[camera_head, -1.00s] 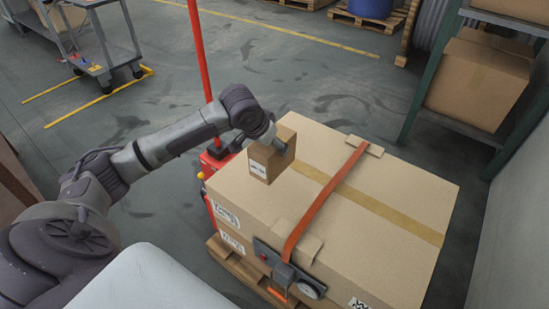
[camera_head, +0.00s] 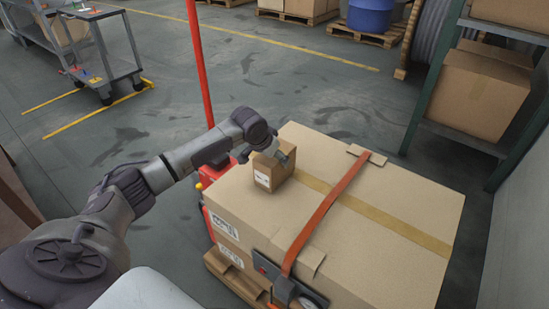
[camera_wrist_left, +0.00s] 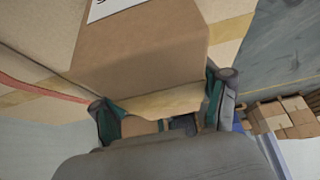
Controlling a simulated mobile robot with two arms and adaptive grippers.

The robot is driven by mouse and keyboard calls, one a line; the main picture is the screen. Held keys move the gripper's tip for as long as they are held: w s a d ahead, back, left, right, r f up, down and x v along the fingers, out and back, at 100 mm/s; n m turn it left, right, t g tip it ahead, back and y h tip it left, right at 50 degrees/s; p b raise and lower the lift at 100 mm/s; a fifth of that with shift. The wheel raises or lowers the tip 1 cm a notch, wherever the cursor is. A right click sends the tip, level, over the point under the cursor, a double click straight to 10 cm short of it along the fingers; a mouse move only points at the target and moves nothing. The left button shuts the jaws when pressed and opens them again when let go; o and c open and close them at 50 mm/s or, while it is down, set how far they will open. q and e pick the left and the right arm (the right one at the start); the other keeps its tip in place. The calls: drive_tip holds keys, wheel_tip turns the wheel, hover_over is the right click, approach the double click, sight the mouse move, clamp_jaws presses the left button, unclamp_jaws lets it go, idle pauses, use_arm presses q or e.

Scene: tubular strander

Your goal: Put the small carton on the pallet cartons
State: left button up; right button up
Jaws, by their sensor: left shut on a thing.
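The small carton (camera_head: 268,176) is a brown box with a white label. It is at the far left part of the top of the pallet cartons (camera_head: 335,220), beside the tan tape strip. It looks upright and at or very close to the top surface; I cannot tell if it touches. My left gripper (camera_head: 281,155) is shut on the small carton. In the left wrist view the small carton (camera_wrist_left: 140,50) fills the middle, with the gripper fingers (camera_wrist_left: 163,105) on either side of it. My right gripper is not in view.
An orange strap (camera_head: 325,215) with a buckle crosses the pallet cartons. A red post (camera_head: 198,65) stands behind them on the left. A green rack (camera_head: 432,90) holding cartons is at the right. A grey cart (camera_head: 105,65) stands far left on open floor.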

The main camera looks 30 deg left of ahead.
use_arm(q)
drive_tip(key=o, duration=1.6)
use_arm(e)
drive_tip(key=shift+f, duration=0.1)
use_arm(q)
drive_tip(key=shift+s+r, duration=0.1)
drive_tip(key=shift+r, duration=0.15)
drive_tip(key=p+v, duration=0.3)
drive_tip(key=v, duration=0.7)
drive_tip(key=shift+s+r, duration=0.1)
drive_tip(key=shift+r, duration=0.2)
drive_tip(key=shift+s+r, duration=0.3)
drive_tip(key=shift+r, duration=0.15)
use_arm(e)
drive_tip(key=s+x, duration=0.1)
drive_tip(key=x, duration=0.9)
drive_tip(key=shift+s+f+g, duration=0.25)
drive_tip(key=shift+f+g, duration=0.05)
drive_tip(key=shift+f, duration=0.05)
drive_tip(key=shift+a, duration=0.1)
